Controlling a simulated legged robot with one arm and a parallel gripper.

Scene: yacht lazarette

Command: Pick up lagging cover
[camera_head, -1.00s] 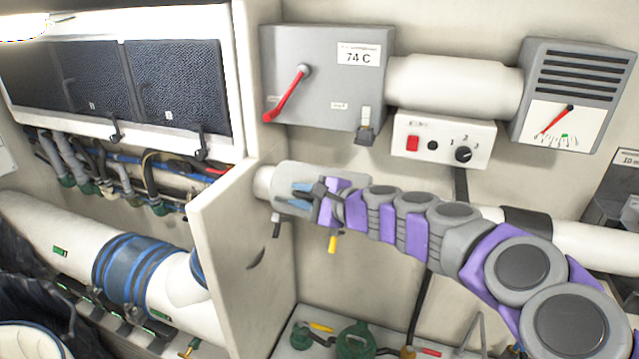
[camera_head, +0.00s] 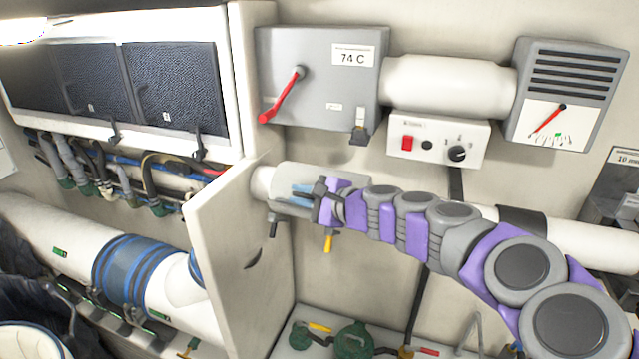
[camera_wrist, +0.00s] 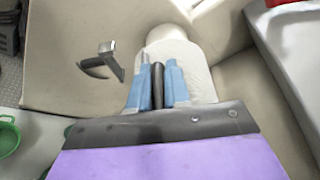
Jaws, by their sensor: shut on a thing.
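The lagging cover (camera_head: 303,172) looks like a pale grey sleeve around the white pipe, just right of the white partition. In the wrist view it is the whitish sleeve (camera_wrist: 198,70) beyond my fingertips. My gripper (camera_head: 298,195) reaches it from the right. Its blue fingers (camera_wrist: 157,85) are closed on a thin black bar at the cover, seemingly its handle or strap. The fingers and wrist hide part of the cover. I cannot tell whether it is clear of the pipe.
The white partition (camera_head: 228,265) stands close left of my gripper. A grey box with a red lever (camera_head: 318,85) and a switch panel (camera_head: 438,140) are on the wall above. Green valves (camera_head: 353,340) lie below. Open space lies between arm and valves.

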